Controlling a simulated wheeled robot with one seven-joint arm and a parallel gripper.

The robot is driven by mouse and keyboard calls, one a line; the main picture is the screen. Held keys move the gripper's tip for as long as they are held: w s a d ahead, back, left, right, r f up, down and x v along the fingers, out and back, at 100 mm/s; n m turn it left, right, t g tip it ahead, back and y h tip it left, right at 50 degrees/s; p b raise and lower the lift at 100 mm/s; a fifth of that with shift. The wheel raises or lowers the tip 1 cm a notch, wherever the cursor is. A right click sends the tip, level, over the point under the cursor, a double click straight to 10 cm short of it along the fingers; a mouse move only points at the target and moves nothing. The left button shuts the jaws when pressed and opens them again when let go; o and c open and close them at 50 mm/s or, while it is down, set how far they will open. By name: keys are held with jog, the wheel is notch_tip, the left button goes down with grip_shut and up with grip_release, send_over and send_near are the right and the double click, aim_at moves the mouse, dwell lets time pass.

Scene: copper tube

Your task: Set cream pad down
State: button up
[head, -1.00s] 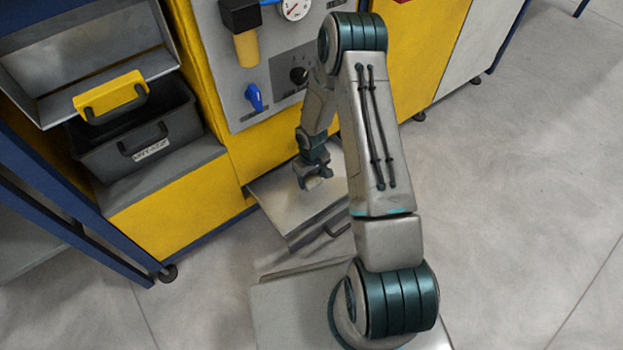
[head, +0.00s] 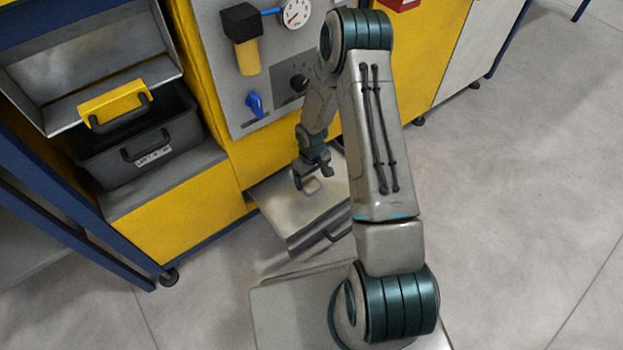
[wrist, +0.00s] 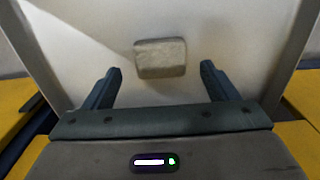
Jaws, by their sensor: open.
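The cream pad (wrist: 160,58) is a small, flat, rounded block lying on a light metal surface in the wrist view. It also shows in the head view (head: 312,186), small and just below my gripper. My gripper (wrist: 162,75) is open, its two dark fingers apart to the left and right of the pad and not touching it. In the head view my gripper (head: 312,177) hangs over the pulled-out metal drawer (head: 290,212), above the pad. The exact gap between fingers and pad is hard to tell.
Yellow cabinets (head: 180,212) and a grey panel with a gauge (head: 296,13) and blue knob (head: 255,104) stand behind. A grey bin (head: 130,150) sits at left. Open floor lies right.

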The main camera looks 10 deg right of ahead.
notch_tip(320, 180, up, 10)
jog(key=p, duration=0.3)
notch_tip(320, 180, up, 18)
jog(key=f+m+h, duration=0.1)
jog(key=m, duration=0.1)
send_over(312, 184)
jog(key=s+d, duration=0.1)
jog(key=s, duration=0.6)
jog(key=s+a+r+m+t+y, duration=0.1)
jog(key=s+r+m, duration=0.1)
jog(key=s+r, duration=1)
jog(key=s, duration=0.3)
jog(key=shift+s+a, duration=0.15)
jog(key=shift+a, duration=0.15)
jog(key=shift+r, duration=0.1)
